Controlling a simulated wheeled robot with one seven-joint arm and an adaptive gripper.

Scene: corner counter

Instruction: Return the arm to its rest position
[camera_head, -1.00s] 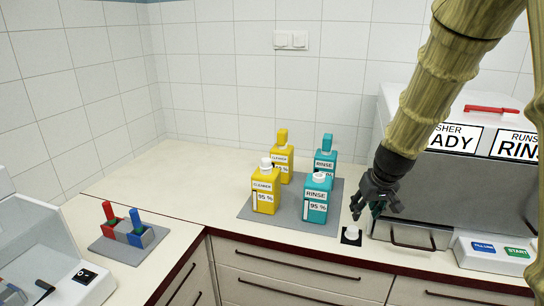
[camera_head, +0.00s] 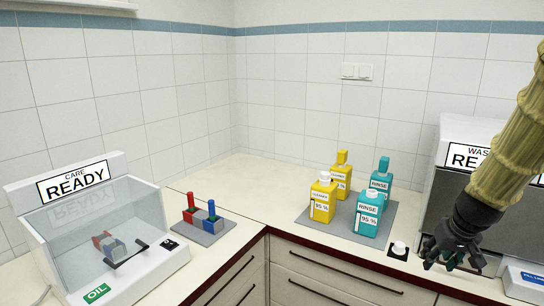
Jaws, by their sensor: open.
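My gripper (camera_head: 452,258) hangs at the lower right in the head view, at the end of my arm, fingers pointing down. It is open, and I see nothing held between its fingers. It is in front of the washer (camera_head: 440,205), right of a small white knob on a black base (camera_head: 398,249). The rest of my arm runs up and out of the frame at the right edge.
Two yellow cleaner bottles (camera_head: 322,202) and two teal rinse bottles (camera_head: 367,216) stand on a grey mat (camera_head: 336,226). A red and blue pair of handled blocks (camera_head: 203,216) sits on another mat. The care machine (camera_head: 105,240) is at left. The counter's back corner is clear.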

